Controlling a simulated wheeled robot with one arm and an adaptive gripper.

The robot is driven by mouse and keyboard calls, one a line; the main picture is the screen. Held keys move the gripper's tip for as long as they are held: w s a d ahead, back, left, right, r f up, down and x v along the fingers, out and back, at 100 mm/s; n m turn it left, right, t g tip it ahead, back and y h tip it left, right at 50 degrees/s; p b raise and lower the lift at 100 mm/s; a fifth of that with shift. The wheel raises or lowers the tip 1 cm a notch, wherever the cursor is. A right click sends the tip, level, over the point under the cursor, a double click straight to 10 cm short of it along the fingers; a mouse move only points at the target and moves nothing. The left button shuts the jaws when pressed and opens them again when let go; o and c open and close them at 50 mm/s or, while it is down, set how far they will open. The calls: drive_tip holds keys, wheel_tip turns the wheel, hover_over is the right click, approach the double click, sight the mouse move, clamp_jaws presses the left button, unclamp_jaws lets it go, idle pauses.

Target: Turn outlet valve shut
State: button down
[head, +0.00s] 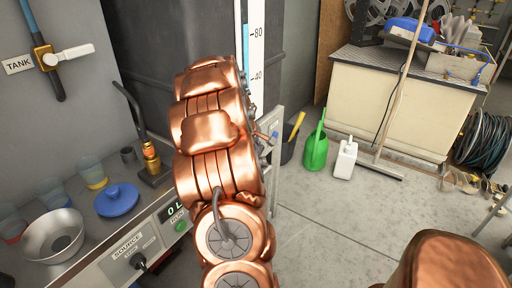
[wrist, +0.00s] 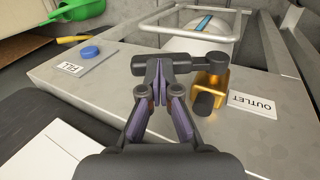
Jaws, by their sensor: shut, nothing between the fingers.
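The outlet valve shows in the wrist view as a brass body (wrist: 211,82) with a dark lever (wrist: 187,62) on top. The lever lies across the picture, reaching left from the body. A white OUTLET label (wrist: 252,104) is beside the valve on the grey top. My gripper (wrist: 159,70) is shut and empty, with its fingertips at the lever's left part, overlapping it in the picture. I cannot tell whether they touch it. In the head view my copper arm hides the outlet valve, and the gripper cannot be made out clearly.
A blue button (wrist: 90,52) with a FILL label (wrist: 70,68) is left of the valve. A metal rail (wrist: 190,37) runs behind. In the head view, a TANK valve (head: 52,58), metal bowl (head: 54,236) and blue lid (head: 117,199) are at left; a green watering can (head: 316,150) stands on the floor.

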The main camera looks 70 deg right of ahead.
drive_tip(key=shift+d+y+p, duration=0.15)
drive_tip(key=shift+y+p, duration=0.25)
drive_tip(key=shift+p, duration=0.3)
drive_tip(key=shift+s+d+f+y+p, duration=0.15)
drive_tip(key=shift+d+y+p, duration=0.3)
drive_tip(key=shift+p, duration=0.7)
drive_tip(key=shift+d+f+t+y+p, duration=0.2)
drive_tip(key=shift+f+t+y+p, duration=0.2)
drive_tip(key=shift+y+p, duration=0.25)
drive_tip(key=shift+d+f+y+p, duration=0.2)
drive_tip(key=shift+f+y+p, duration=0.2)
drive_tip(key=shift+y+p, duration=0.1)
drive_tip(key=shift+s+d+f, duration=0.1)
drive_tip(key=shift+f, duration=0.1)
drive_tip(key=shift+d+f, duration=0.2)
drive_tip(key=shift+f, duration=0.1)
wheel_tip(320, 180, up, 14)
drive_tip(key=p, duration=0.1)
drive_tip(key=shift+a, duration=0.1)
